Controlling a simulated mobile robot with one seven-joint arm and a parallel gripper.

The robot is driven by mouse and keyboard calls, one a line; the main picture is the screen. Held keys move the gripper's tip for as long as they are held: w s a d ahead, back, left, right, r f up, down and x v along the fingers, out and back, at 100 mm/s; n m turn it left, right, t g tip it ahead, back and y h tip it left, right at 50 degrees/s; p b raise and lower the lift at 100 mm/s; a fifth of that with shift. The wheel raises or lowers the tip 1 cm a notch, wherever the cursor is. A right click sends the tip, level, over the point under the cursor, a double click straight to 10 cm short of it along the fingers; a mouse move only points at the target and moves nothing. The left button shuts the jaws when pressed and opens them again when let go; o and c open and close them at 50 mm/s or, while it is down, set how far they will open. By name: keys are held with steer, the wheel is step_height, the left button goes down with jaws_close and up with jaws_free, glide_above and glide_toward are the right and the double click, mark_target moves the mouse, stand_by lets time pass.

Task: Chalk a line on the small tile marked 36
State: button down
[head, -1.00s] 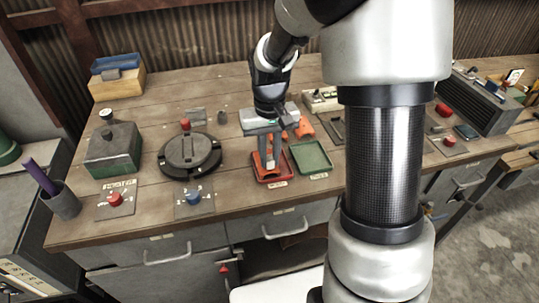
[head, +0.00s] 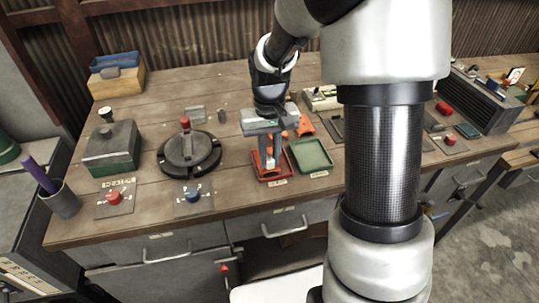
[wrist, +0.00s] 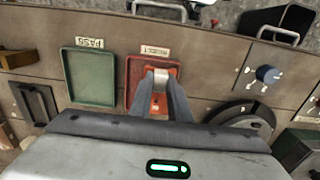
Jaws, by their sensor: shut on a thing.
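My gripper (head: 269,160) points down over the red REJECT tray (head: 272,179), at the front middle of the bench. In the wrist view, its fingers (wrist: 160,76) are closed on a small orange piece (wrist: 158,103) with a pale end. I cannot tell what this piece is, or whether it touches the tray. The red tray (wrist: 134,76) shows behind the fingers there. I cannot make out a tile marked 36, and no number can be read on any small piece.
A green PASS tray (head: 311,155) lies right beside the red tray. A dark round fixture (head: 188,155) with a red knob and a green-grey box (head: 112,148) stand to the left. Red (head: 114,197) and blue (head: 192,194) knobs sit along the front edge.

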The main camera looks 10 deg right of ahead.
steer(key=shift+f, duration=0.25)
steer(key=shift+w, duration=0.15)
steer(key=shift+w, duration=0.65)
steer(key=shift+s, duration=0.15)
steer(key=shift+s, duration=0.7)
steer(key=shift+w, duration=0.15)
steer(key=shift+w+f, duration=0.1)
steer(key=shift+w, duration=0.5)
